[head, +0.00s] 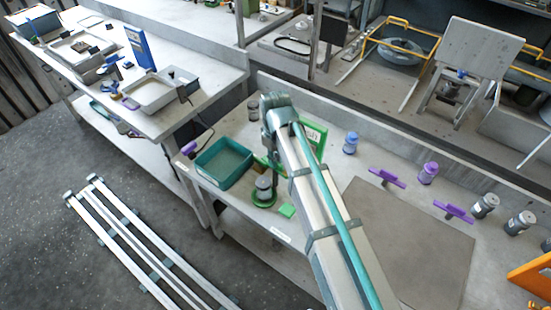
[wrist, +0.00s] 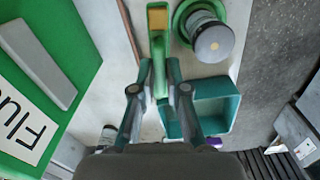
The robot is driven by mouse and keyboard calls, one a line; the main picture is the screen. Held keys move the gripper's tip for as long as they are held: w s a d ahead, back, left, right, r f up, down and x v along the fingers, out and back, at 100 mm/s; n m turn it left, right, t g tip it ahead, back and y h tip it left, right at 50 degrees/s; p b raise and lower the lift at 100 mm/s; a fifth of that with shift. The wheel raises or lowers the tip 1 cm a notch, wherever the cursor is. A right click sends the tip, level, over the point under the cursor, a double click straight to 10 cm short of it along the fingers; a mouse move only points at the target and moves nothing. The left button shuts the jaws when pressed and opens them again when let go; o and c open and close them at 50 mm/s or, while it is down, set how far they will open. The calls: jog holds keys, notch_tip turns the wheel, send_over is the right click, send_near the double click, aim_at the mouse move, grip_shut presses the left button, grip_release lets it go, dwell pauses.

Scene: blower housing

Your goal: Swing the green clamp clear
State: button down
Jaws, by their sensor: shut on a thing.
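The green clamp (wrist: 157,50) shows in the wrist view as a narrow green bar with a yellow-orange patch near its top end. My gripper (wrist: 160,72) is shut on the bar, one dark teal finger on each side. A grey cylinder (wrist: 212,40) in a round green base stands just right of the clamp's far end. In the head view the cylinder (head: 264,184) and its green base (head: 264,198) stand near the bench's front edge. My arm hides most of the clamp and gripper there.
A teal open bin (head: 222,163) stands left of the cylinder; it also shows in the wrist view (wrist: 222,95). A green sign (wrist: 40,80) stands close on the left. A green square (head: 287,210) lies near the bench edge. A grey mat (head: 410,230) lies right of my arm.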

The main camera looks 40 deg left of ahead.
jog(key=shift+n, duration=0.6)
jog(key=c, duration=1.2)
grip_release()
jog(key=shift+r, duration=0.1)
notch_tip(320, 180, up, 12)
jog(key=shift+f, duration=0.1)
jog(key=shift+f, duration=0.15)
